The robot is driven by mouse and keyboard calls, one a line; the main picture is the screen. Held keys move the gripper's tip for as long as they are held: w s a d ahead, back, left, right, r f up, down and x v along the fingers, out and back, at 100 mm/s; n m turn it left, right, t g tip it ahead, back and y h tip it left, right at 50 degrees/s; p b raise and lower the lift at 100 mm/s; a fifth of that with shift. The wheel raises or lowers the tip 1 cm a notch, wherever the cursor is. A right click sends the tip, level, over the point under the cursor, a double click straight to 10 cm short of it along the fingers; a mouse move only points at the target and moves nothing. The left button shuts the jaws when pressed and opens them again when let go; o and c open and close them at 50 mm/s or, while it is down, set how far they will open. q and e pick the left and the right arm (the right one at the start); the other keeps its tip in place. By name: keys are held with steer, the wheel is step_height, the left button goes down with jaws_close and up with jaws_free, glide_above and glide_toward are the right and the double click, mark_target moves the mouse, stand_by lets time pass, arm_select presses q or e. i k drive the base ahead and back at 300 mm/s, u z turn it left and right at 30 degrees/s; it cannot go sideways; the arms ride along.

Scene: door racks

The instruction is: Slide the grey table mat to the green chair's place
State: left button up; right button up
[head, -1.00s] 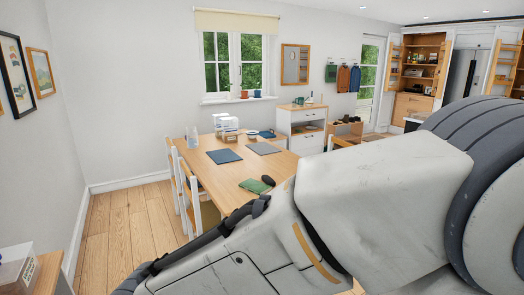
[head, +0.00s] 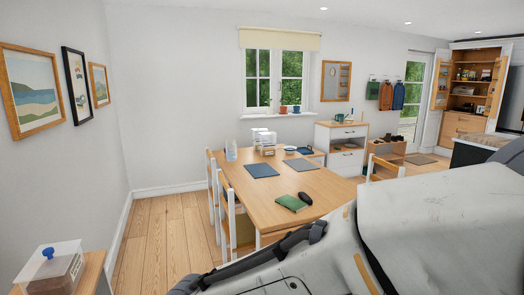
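The grey table mat (head: 299,164) lies flat on the wooden dining table (head: 270,208), near its far right edge. A dark blue mat (head: 262,170) lies to its left, and another blue mat (head: 304,150) lies beyond it at the table's far end. White-framed chairs (head: 229,212) stand along the table's left side, and one chair (head: 385,167) is at the right. I cannot make out a clearly green chair. Neither gripper is in view; a big white link of my own arm fills the lower right and hides the table's near right part.
A green book (head: 292,203) and a black mouse-like object (head: 305,198) lie on the near part of the table. A white rack (head: 264,140) stands at its far end. A white cabinet (head: 341,145) stands behind. Wooden floor (head: 165,235) is free at left.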

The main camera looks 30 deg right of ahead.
mark_target(299, 165)
steer(key=z, duration=2.3)
steer(key=i, duration=8.6)
steer(key=u, duration=0.05)
